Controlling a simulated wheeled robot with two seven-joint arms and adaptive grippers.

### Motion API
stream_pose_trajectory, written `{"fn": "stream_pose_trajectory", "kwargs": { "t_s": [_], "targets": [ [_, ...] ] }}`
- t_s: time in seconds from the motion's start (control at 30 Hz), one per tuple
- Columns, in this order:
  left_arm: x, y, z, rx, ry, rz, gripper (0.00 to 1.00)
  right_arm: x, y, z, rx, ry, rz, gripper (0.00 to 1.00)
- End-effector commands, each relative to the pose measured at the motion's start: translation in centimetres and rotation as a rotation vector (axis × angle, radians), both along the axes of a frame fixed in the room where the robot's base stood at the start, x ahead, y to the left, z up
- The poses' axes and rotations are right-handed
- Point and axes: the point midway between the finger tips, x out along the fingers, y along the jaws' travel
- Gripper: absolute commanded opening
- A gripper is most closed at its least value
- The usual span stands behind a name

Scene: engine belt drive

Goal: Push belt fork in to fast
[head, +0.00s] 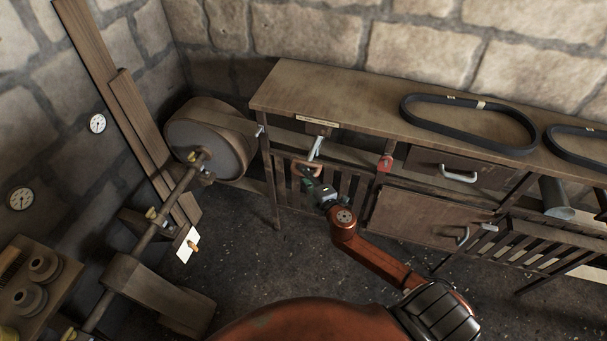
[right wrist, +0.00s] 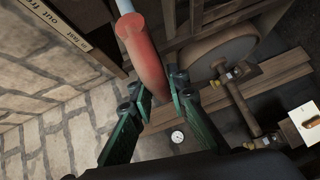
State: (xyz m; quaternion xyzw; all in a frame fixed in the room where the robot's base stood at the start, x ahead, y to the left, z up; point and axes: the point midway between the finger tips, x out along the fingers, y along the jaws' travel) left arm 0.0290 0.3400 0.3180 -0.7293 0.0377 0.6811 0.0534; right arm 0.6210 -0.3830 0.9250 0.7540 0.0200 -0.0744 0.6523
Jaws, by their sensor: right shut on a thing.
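The belt fork's grey rod (head: 315,149) sticks out below the front edge of the bench, with a reddish grip (head: 304,168) at its end. In the right wrist view the red grip (right wrist: 145,68) stands between the fingers of my right gripper (right wrist: 158,92), below the grey-blue rod (right wrist: 132,30). My right gripper (head: 314,184) is shut on this grip. A label plate (head: 317,120) is on the bench edge above the rod; it also shows in the right wrist view (right wrist: 65,22), reading "in fast" and "out free". My left gripper is not in view.
Black belts (head: 470,122) lie on the bench top (head: 340,95). A large drum pulley (head: 207,140) and a shaft (head: 160,222) stand at left, beside leaning planks (head: 140,125). A drawer (head: 465,170) and a cabinet door (head: 420,212) lie right of the gripper. Floor is clear in front.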

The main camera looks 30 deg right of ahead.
Motion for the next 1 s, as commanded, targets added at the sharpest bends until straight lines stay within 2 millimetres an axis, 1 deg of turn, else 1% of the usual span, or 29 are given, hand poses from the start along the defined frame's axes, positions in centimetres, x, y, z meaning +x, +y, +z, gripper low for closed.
{"fn": "stream_pose_trajectory", "kwargs": {
  "t_s": [0.07, 0.3, 0.4, 0.53, 0.8, 0.83, 1.0],
  "targets": [
    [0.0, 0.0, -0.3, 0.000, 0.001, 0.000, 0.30, 0.8, -1.0, -0.2, -0.001, 0.001, -0.003, 0.00],
    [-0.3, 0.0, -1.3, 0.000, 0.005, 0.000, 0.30, 4.7, -5.5, -0.3, -0.002, 0.001, -0.004, 0.00],
    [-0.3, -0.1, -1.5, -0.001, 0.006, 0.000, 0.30, 5.7, -6.8, -0.2, -0.002, 0.002, -0.004, 0.00],
    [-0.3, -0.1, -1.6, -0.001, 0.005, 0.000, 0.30, 6.3, -7.5, -0.2, 0.000, 0.002, -0.004, 0.00],
    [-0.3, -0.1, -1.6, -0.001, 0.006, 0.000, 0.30, 6.3, -7.7, 0.0, -0.001, 0.000, -0.007, 0.00],
    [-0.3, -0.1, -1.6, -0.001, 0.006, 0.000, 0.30, 6.3, -7.7, 0.0, -0.001, 0.000, -0.007, 0.17],
    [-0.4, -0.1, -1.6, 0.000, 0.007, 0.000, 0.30, 6.3, -7.6, 0.0, -0.001, 0.000, -0.004, 0.28]
  ]
}}
